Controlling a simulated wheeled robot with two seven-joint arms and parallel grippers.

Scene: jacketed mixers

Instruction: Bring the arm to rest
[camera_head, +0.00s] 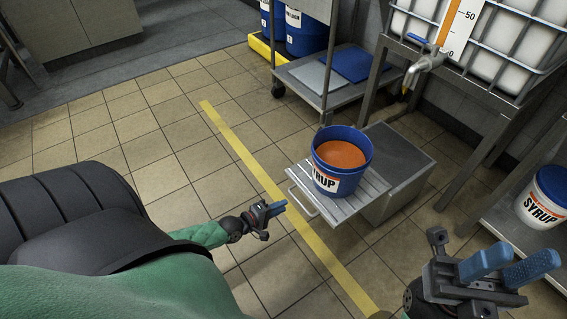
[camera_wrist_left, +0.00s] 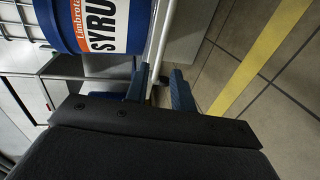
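My left gripper (camera_head: 272,216) is low over the tiled floor, just left of the pull-out shelf's handle (camera_head: 303,202). In the left wrist view its two blue fingers (camera_wrist_left: 159,88) stand apart with nothing held between them. The pale handle bar (camera_wrist_left: 160,40) runs just beyond the fingertips. My right gripper (camera_head: 510,264) is at the lower right of the head view, its blue fingers apart and empty.
A blue syrup bucket (camera_head: 326,180) with orange contents stands on the slatted shelf (camera_head: 353,203); it shows close in the left wrist view (camera_wrist_left: 62,25). A tap (camera_head: 425,64), a cart (camera_head: 292,78) and another syrup bucket (camera_head: 541,199) are nearby. Floor at left is clear.

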